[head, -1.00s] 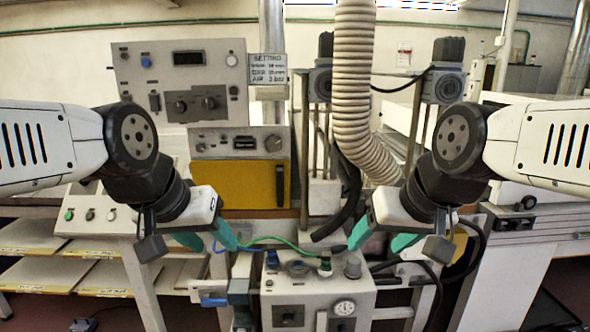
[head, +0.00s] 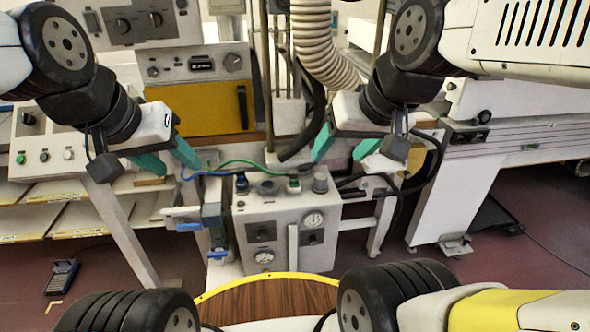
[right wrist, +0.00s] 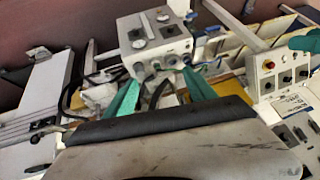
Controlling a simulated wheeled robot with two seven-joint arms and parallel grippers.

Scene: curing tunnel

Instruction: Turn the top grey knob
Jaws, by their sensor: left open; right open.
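A short grey knob (head: 320,181) stands on the top right of the grey control box (head: 240,215). It also seems to show in the right wrist view (right wrist: 138,69), at the lower left edge of the upside-down box (right wrist: 150,48). My right gripper (head: 337,160) is open and empty, with its teal fingers pointing down near the knob, apparently apart from it. In the right wrist view its fingers (right wrist: 161,77) spread either side of the row of top fittings. My left gripper (head: 178,168) is open and empty, left of the box. Nothing hides the knob in the head view.
A green fitting (head: 294,184) with a hose, a dark low knob (head: 267,187) and a blue fitting (head: 242,183) share the box top. A ribbed duct (head: 318,40) hangs behind. A yellow oven door (head: 200,114) and a panel with dark knobs (head: 137,22) stand at the back left.

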